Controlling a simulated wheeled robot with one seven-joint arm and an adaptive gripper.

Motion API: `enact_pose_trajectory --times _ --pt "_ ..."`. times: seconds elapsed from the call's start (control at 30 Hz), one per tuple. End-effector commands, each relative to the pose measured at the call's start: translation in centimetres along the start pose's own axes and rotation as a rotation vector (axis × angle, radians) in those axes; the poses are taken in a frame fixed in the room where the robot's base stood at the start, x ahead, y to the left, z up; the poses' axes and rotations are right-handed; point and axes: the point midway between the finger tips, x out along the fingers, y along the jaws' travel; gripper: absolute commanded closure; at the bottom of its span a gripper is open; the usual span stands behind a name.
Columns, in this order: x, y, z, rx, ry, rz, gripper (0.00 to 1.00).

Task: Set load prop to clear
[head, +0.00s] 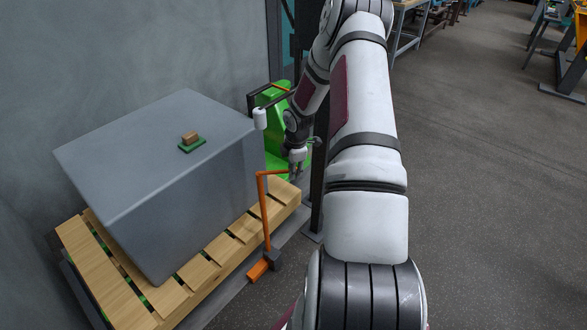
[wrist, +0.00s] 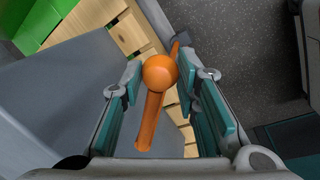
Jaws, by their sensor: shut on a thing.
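The load prop (head: 264,212) is an orange post beside the pallet, rising upright from a dark grey foot, with a short arm bent to the right at its top. My gripper (head: 296,168) is at the end of that arm, shut on the load prop. In the wrist view the prop's round orange end (wrist: 160,72) and bar (wrist: 149,122) lie between the teal finger pads of my gripper (wrist: 161,88). In the head view my fingers partly hide the arm's end.
A large grey box (head: 150,190) stands on a wooden pallet (head: 205,268), left of the prop. A small brown block on a green pad (head: 193,145) lies on top. A green machine (head: 272,118) stands behind. Open floor (head: 480,200) lies to the right.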

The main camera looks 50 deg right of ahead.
Motion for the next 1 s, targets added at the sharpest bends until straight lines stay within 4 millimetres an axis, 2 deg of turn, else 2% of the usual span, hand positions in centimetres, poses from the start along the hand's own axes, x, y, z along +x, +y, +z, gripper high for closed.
enact_pose_trajectory --times 0.07,0.1,0.2,0.5,0.63,1.0 --pt "0.0 0.3 0.0 -0.002 0.000 0.007 1.00" --pt "0.0 0.3 0.0 -0.002 0.001 0.007 0.69" --pt "0.0 0.3 0.0 -0.001 0.001 0.007 0.51" --pt "-0.1 0.2 0.0 0.000 0.000 0.005 0.51" --pt "-1.1 0.2 0.0 0.001 0.000 0.005 0.51" --pt "-8.2 0.2 0.1 0.003 -0.001 0.008 0.51"
